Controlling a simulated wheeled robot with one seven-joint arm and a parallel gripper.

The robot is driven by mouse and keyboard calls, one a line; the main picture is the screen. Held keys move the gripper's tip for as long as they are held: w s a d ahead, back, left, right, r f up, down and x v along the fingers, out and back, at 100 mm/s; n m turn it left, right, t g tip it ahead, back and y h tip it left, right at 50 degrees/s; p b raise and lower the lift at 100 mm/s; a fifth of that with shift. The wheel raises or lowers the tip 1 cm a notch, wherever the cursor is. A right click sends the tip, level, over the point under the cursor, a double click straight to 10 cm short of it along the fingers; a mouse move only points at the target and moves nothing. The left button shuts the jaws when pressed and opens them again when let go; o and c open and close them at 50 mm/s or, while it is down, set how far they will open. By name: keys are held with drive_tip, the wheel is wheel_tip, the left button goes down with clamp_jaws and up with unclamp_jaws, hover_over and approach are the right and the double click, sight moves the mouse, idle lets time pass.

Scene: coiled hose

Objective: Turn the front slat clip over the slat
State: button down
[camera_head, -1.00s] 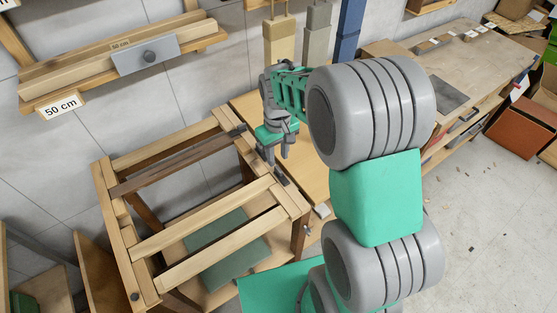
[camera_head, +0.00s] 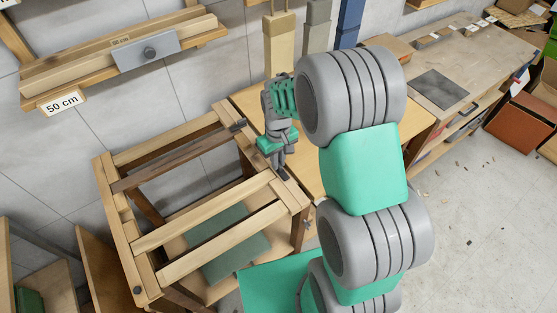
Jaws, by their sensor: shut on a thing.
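The wooden frame (camera_head: 122,232) stands at the left, with a dark slat (camera_head: 175,163) at the back and two light slats, a middle one (camera_head: 200,217) and a front one (camera_head: 222,243), across it. My gripper (camera_head: 282,171) is over the frame's right rail, near the right ends of the light slats, pointing down. It is shut on a small dark piece, seemingly the front slat clip (camera_head: 284,176), mostly hidden by the fingers. Whether the clip lies over the slat cannot be told. Another dark clip (camera_head: 239,125) sits at the right end of the dark slat.
A wooden bench (camera_head: 305,165) stands right behind the frame, partly hidden by my arm. A wall shelf (camera_head: 120,65) with boards and a "50 cm" label hangs at upper left. A long workbench (camera_head: 455,75) is at upper right. The floor at right is open, with scraps.

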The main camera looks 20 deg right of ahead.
idle(0.7)
drive_tip(key=m+b, duration=0.1)
drive_tip(key=m, duration=0.3)
drive_tip(key=shift+b, duration=0.4)
drive_tip(key=m+b, duration=0.1)
drive_tip(key=m, duration=0.4)
drive_tip(key=m+b, duration=0.1)
drive_tip(key=m, duration=0.3)
drive_tip(key=shift+m, duration=0.3)
drive_tip(key=shift+m+b, duration=0.55)
drive_tip(key=shift+m, duration=1.65)
drive_tip(key=shift+w+r, duration=0.1)
drive_tip(key=c, duration=1.5)
unclamp_jaws()
wheel_tip(320, 180, up, 8)
drive_tip(key=shift+f+b, duration=0.15)
drive_tip(key=shift+b, duration=0.4)
